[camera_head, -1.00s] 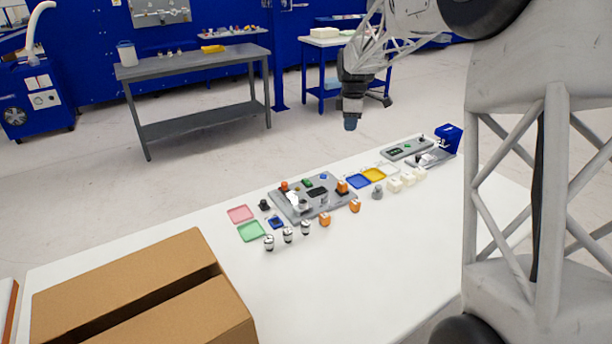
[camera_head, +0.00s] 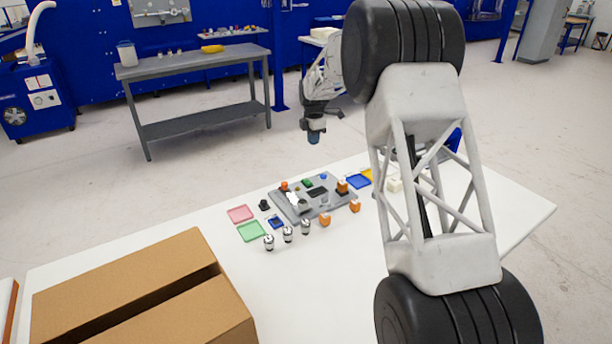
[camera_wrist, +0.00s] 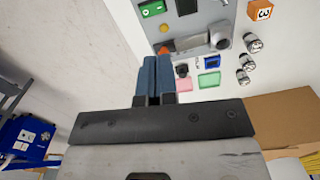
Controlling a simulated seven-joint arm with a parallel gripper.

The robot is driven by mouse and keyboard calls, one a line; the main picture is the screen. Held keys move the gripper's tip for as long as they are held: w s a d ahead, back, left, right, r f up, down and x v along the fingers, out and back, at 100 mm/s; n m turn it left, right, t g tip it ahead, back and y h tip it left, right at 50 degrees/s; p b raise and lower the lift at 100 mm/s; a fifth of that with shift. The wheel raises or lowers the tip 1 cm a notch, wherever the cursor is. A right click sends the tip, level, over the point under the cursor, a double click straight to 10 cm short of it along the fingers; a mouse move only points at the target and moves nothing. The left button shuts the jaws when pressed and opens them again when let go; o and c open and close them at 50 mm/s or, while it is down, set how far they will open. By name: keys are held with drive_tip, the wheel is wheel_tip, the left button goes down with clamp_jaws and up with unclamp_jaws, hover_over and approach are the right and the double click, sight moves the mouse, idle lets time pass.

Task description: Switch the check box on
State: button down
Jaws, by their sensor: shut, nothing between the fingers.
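My gripper (camera_head: 314,138) hangs in the air above and beyond the panel's far edge, touching nothing. In the wrist view its blue fingers (camera_wrist: 152,80) are shut and empty, and the panel (camera_wrist: 200,22) shows beyond them at upper right.
Pink (camera_head: 240,214) and green (camera_head: 251,231) trays lie left of the panel. Several silver-and-black cylinders (camera_head: 287,234) and orange blocks (camera_head: 325,220) stand in front. A cardboard box (camera_head: 130,290) fills the near left. My arm hides the table's right part.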

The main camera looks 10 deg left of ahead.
sight(308, 181)
drive_tip(key=shift+n, duration=0.7)
drive_tip(key=shift+w+a+f, duration=0.5)
drive_tip(key=shift+a+f, duration=0.3)
drive_tip(key=shift+f, duration=0.1)
drive_tip(key=shift+w+a+f, duration=0.45)
drive_tip(key=shift+a+f, duration=0.35)
drive_tip(key=shift+f, duration=0.05)
drive_tip(key=shift+f, duration=0.1)
wheel_tip(308, 181, down, 14)
drive_tip(key=shift+r, duration=0.1)
drive_tip(key=shift+f, duration=0.2)
drive_tip(key=shift+s+d, duration=0.1)
drive_tip(key=shift+s, duration=0.05)
drive_tip(key=shift+s+d+r, duration=0.3)
drive_tip(key=shift+s+d, duration=0.05)
drive_tip(key=shift+d, duration=0.05)
